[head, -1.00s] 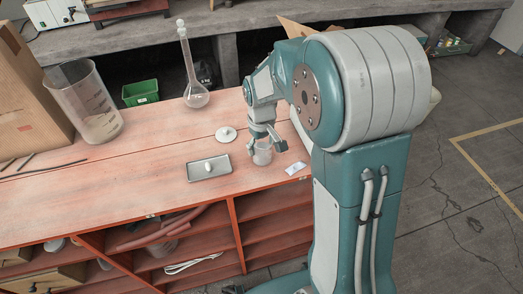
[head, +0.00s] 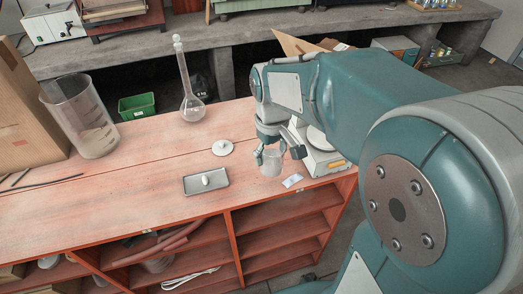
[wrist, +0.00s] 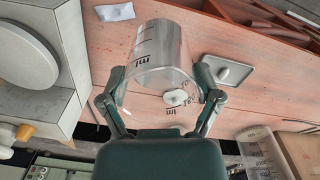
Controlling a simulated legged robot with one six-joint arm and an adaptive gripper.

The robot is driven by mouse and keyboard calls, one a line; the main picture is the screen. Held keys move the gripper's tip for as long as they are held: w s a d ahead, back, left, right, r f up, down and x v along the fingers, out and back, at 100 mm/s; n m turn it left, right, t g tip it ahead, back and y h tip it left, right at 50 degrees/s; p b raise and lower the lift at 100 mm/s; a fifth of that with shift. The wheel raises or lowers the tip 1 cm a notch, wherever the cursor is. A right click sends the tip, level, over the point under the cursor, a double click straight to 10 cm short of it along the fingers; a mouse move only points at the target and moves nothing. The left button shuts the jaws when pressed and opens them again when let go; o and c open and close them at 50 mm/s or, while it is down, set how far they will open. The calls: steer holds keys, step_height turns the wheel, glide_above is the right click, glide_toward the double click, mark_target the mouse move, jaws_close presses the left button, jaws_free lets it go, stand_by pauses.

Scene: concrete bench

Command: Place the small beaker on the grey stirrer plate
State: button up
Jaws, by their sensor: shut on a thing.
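The small beaker (head: 270,164) is clear glass with dark markings. My gripper (head: 271,152) is shut on it, one finger at each side. In the wrist view the beaker (wrist: 160,50) sits between the fingers of my gripper (wrist: 160,98), and the bench shows through its glass. I cannot tell whether its base touches the bench. The grey stirrer plate (head: 324,161), a boxy unit with a round pale top and an orange knob, stands right of the beaker, partly hidden by my arm. It fills the left of the wrist view, its round top (wrist: 22,60) cut off by the edge.
A white packet (head: 292,181) lies near the beaker. A grey tray (head: 190,189) with a white oval piece and a white disc (head: 222,148) lie left. A tall flask (head: 192,108), a large beaker (head: 82,120) and a cardboard box (head: 25,125) stand farther left.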

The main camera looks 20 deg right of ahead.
steer(key=s+r, duration=0.3)
steer(key=s, duration=0.3)
steer(key=d+r, duration=1)
steer(key=d, duration=0.3)
steer(key=w+d+f, duration=0.2)
steer(key=w+f, duration=0.1)
steer(key=w, duration=0.1)
steer(key=w+d+f, duration=0.1)
steer(key=w+f, duration=0.2)
steer(key=w, duration=0.1)
steer(key=w+d+f, duration=0.2)
steer(key=w+f, duration=0.1)
steer(key=w, duration=0.1)
steer(key=shift+w+d, duration=0.3)
steer(key=shift+d, duration=0.05)
steer(key=shift+w+f, duration=0.15)
steer(key=shift+f, duration=0.75)
steer(key=shift+w+f, duration=0.1)
steer(key=shift+f, duration=0.75)
steer(key=o, duration=1)
steer(key=shift+o, duration=0.2)
